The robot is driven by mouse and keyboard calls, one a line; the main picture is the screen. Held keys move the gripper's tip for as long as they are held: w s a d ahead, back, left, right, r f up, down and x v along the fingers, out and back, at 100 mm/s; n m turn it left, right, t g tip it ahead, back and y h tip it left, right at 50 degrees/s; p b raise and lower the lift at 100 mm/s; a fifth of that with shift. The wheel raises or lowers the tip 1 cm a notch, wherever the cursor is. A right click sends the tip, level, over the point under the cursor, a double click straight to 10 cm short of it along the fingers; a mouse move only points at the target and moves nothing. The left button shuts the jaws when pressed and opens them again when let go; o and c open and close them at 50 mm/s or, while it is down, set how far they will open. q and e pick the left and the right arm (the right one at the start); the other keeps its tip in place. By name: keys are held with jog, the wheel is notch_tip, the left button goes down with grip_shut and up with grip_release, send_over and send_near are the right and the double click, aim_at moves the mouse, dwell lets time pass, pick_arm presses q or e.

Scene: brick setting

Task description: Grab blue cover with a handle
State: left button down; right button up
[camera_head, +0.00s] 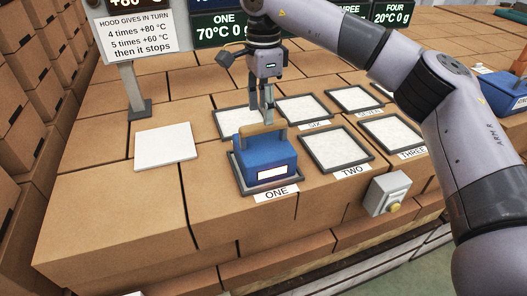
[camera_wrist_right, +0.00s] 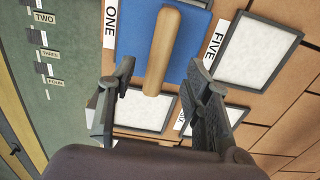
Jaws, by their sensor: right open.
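The blue cover (camera_head: 265,158) is a box with a wooden handle (camera_head: 262,130) on top and a white label on its front. It stands on the framed white pad marked ONE. My right gripper (camera_head: 268,116) points down over the handle. In the right wrist view, the blue cover (camera_wrist_right: 190,50) and its handle (camera_wrist_right: 163,50) lie beyond the gripper (camera_wrist_right: 161,68). Its open fingers are spread either side of the handle's near end, with gaps between. Whether they reach handle height is hard to tell. My left gripper is not in view.
Framed white pads, such as TWO (camera_head: 335,146), surround the cover. A plain white plate (camera_head: 165,147) lies at left, by a sign post (camera_head: 133,90). A small grey box with a yellow knob (camera_head: 388,193) is at the front. Another blue object (camera_head: 503,92) stands far right.

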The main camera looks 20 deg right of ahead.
aim_at(263, 126)
jog(key=shift+s+f, duration=0.1)
jog(key=shift+f+p, duration=0.35)
jog(key=shift+p, duration=0.15)
notch_tip(263, 126, down, 4)
jog(key=shift+r+p, duration=0.15)
jog(key=shift+p, duration=0.8)
jog(key=shift+f, duration=0.35)
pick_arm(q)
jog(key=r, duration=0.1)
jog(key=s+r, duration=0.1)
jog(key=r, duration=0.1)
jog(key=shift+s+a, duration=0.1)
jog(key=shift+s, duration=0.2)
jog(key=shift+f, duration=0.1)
pick_arm(e)
jog(key=shift+c, duration=0.4)
jog(key=c, duration=0.5)
grip_shut()
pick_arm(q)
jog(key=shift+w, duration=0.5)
